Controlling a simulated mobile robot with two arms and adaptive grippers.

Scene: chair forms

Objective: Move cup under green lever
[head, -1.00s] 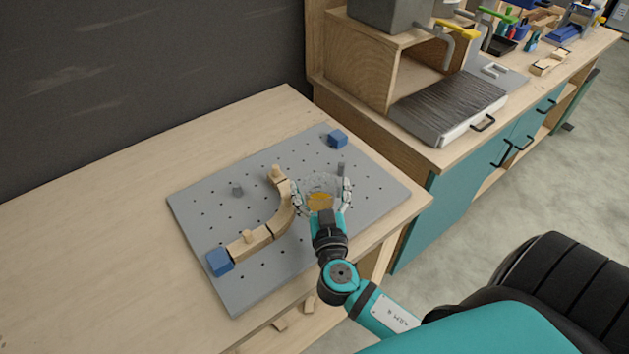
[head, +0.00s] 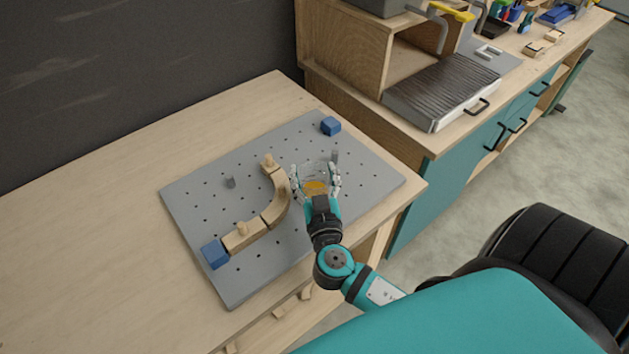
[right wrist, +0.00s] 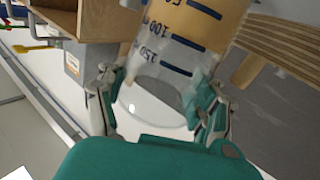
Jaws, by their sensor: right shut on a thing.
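The cup is a clear beaker (head: 316,186) with amber liquid in it. It shows large in the right wrist view (right wrist: 172,70), with blue measuring marks on its wall. My right gripper (head: 317,167) is shut around the cup, one finger on each side, over the right part of the grey pegboard. In the head view the yellow lever (head: 450,12) sits on a tap at the top edge. The green lever is cut off by the top of the head view. My left gripper is not in view.
The grey pegboard (head: 300,145) holds a curved row of wooden blocks (head: 270,210), small pegs and blue blocks (head: 214,252) (head: 331,126). A wooden box stand (head: 345,50) and a ribbed grey tray (head: 440,95) stand on the bench at the right. The table's left side is bare.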

